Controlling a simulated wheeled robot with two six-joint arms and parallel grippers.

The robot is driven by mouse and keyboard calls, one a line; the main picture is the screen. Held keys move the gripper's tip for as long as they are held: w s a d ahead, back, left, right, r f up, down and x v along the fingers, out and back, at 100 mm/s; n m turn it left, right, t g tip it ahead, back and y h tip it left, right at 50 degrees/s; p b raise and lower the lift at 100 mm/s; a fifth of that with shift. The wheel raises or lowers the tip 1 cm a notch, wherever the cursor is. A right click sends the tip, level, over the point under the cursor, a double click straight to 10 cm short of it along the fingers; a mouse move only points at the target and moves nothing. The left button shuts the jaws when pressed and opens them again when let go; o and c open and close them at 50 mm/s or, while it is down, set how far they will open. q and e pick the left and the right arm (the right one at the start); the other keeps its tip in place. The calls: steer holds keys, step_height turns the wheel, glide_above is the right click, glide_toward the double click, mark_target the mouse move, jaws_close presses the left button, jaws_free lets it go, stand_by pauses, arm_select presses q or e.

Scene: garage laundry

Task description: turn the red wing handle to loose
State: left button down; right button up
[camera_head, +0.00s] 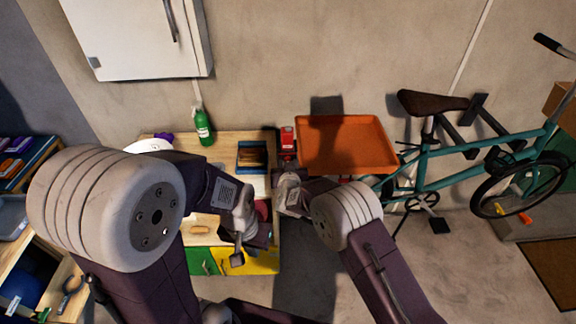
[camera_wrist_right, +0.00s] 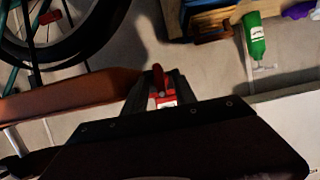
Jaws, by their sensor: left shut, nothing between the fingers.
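The red wing handle (camera_wrist_right: 158,77) shows in the right wrist view, on a red body with a pale label. In the head view a small red fitting (camera_head: 287,139) sits between the wooden workbench and the orange tray. My right gripper (camera_wrist_right: 160,88) has its two fingers apart, one on each side of the red handle in the picture. I cannot tell whether they touch it. In the head view my right gripper (camera_head: 288,172) is just below the red fitting, its fingertips hard to make out. My left gripper (camera_head: 237,258) is shut and empty, low over the bench's front.
An orange tray (camera_head: 345,122) is right of the red fitting. The wooden workbench (camera_head: 228,138) carries a dark-blue box (camera_head: 252,156). A green bottle (camera_head: 203,128) stands behind. A teal bicycle (camera_head: 425,160) is at the right, a white cabinet (camera_head: 130,35) on the wall.

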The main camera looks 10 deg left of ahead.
steer(key=shift+s, duration=0.1)
steer(key=b+v, duration=0.1)
steer(key=v, duration=0.7)
steer(key=shift+s+d+r, duration=0.15)
steer(key=shift+s+r, duration=0.05)
steer(key=shift+s, duration=0.15)
